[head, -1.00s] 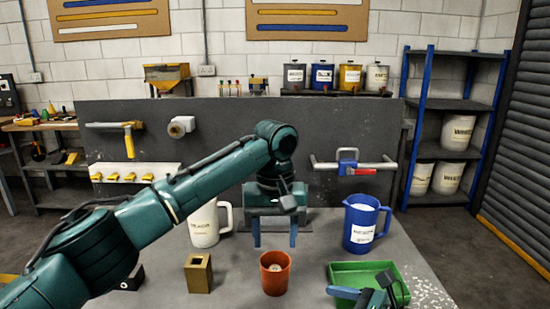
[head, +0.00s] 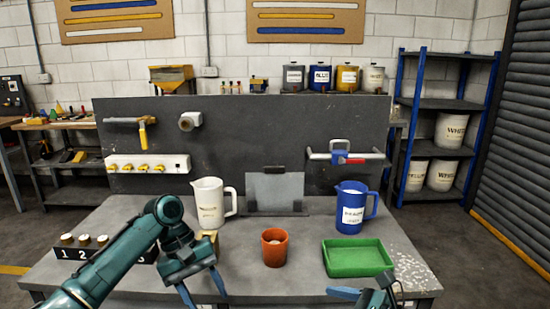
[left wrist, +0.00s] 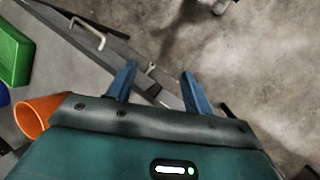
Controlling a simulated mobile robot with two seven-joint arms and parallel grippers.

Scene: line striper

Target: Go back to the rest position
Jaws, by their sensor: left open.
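My left gripper (head: 202,288) is open and empty, low over the front left of the grey workbench (head: 300,285). In the left wrist view its two blue fingers (left wrist: 158,88) stand apart with nothing between them, over the bench edge and floor. My right gripper (head: 363,298) shows only partly at the bottom edge, in front of the green tray (head: 358,258); its jaw state is unclear. An orange cup (head: 274,248) stands on the bench, right of the left gripper. A white jug (head: 209,203) stands behind my left arm, and a blue jug (head: 350,210) stands at the right.
A brass block (head: 208,238) is mostly hidden behind my left gripper. A grey plate (head: 275,190) stands upright at the back. Free bench surface lies around the orange cup.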

